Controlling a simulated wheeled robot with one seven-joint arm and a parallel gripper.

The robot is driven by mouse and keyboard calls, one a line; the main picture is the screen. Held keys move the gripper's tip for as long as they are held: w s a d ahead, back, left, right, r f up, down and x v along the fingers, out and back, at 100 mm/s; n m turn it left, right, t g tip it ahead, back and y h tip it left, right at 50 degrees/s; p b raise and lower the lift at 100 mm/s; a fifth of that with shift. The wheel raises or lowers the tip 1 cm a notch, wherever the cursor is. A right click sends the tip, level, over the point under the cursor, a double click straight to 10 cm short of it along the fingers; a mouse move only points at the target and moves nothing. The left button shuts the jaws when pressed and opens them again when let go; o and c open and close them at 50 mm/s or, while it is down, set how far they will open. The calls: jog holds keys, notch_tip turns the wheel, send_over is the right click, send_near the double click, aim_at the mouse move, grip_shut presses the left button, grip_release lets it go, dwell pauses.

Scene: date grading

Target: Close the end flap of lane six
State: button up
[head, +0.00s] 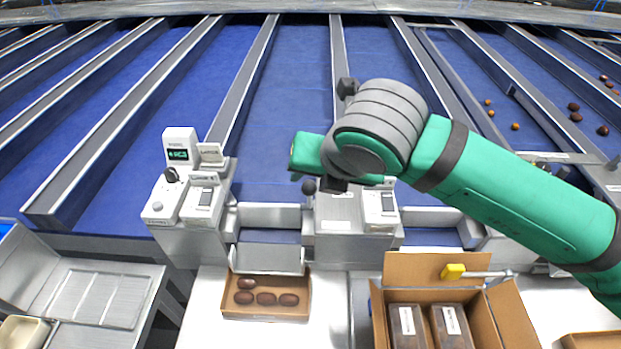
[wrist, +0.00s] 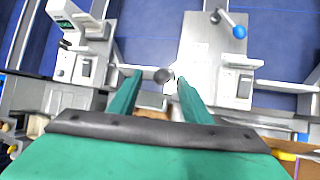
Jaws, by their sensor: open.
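A metal end flap (head: 268,260) slopes down at the mouth of the middle lane, its lower edge over a shallow cardboard tray of dates. I cannot read a lane number. A dark round lever knob (head: 308,187) stands right of this lane's mouth; a dark knob also shows in the wrist view (wrist: 163,75). My gripper (wrist: 160,78) is open, its green fingertips on either side of that knob in the picture; whether it lies between them or beyond is unclear. In the head view my green hand is above the knob, partly hidden by my wrist.
White control boxes (head: 181,190) flank the lane mouth. A cardboard carton (head: 510,310) with dark packs stands front right, beside a yellow-ended lever (head: 453,271). The shallow tray (head: 266,313) is below the flap. A blue-knobbed lever (wrist: 240,32) shows in the wrist view.

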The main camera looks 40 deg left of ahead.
jog(key=shift+s+d+r, duration=0.15)
jog(key=shift+r, duration=0.15)
